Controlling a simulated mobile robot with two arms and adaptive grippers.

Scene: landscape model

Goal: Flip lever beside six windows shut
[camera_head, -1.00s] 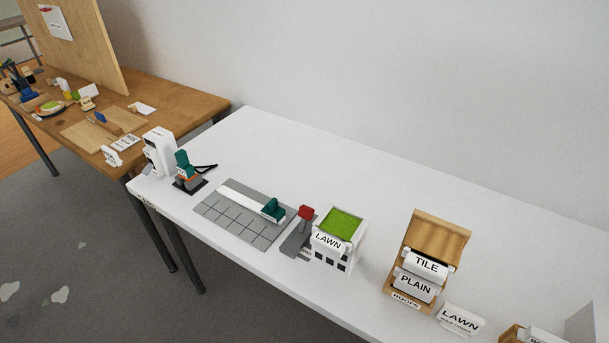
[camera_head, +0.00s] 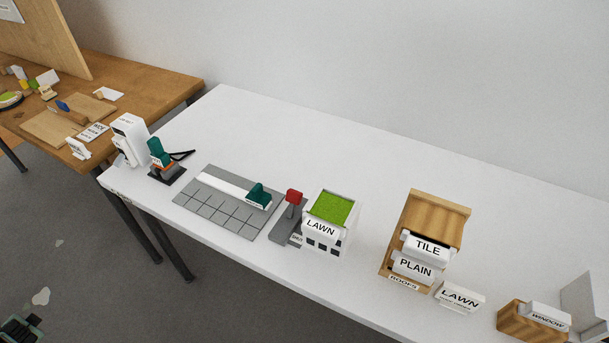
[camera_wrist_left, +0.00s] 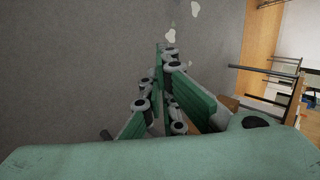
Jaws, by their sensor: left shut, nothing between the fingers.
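A lever with a red head (camera_head: 294,196) stands roughly upright on a grey base (camera_head: 284,228) on the white table. Directly right of it is a small white building (camera_head: 345,238) with several dark windows, a green top and a LAWN label. My left gripper (camera_wrist_left: 168,60) is shut and empty in the left wrist view, over the grey floor. A green part of my left arm or gripper (camera_head: 20,329) shows at the bottom left corner of the head view, well away from the lever. My right gripper is not in view.
A grey tiled plate (camera_head: 215,207) with a green-handled slider (camera_head: 258,196) lies left of the lever. A wooden rack (camera_head: 437,212) with TILE and PLAIN pieces stands to the right. A teal-topped device (camera_head: 160,153) is far left. The table's back strip is clear.

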